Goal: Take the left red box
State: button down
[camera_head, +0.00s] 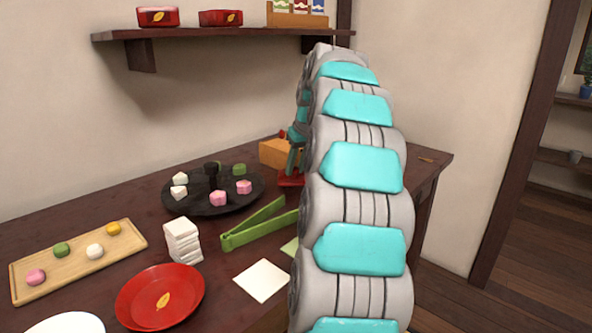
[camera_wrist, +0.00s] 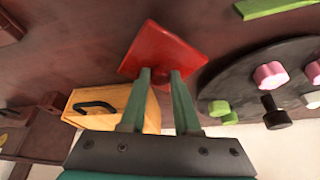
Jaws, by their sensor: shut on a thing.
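Two red boxes sit side by side on the wall shelf in the head view: the left red box (camera_head: 158,17), with a yellow leaf mark, and the right red box (camera_head: 220,18). My gripper (camera_wrist: 159,74) is down at the table, far below and to the right of them. Its fingertips are shut on a flat, squarish red piece (camera_wrist: 167,48), which also shows low beside the arm in the head view (camera_head: 289,181). My arm hides part of this piece. I cannot tell whether it is resting on the table.
An orange wooden box (camera_head: 277,152) with a black handle stands close beside my gripper. A round black tray (camera_head: 190,208) with sweets, green tongs (camera_head: 258,226), a white stack (camera_head: 183,241) and a red plate (camera_head: 160,297) occupy the table (camera_head: 100,205). A rack stands on the shelf (camera_head: 180,35).

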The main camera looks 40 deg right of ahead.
jog(key=shift+f, duration=0.65)
jog(key=shift+f, duration=0.2)
jog(key=c, duration=0.6)
grip_release()
jog(key=shift+c, duration=0.2)
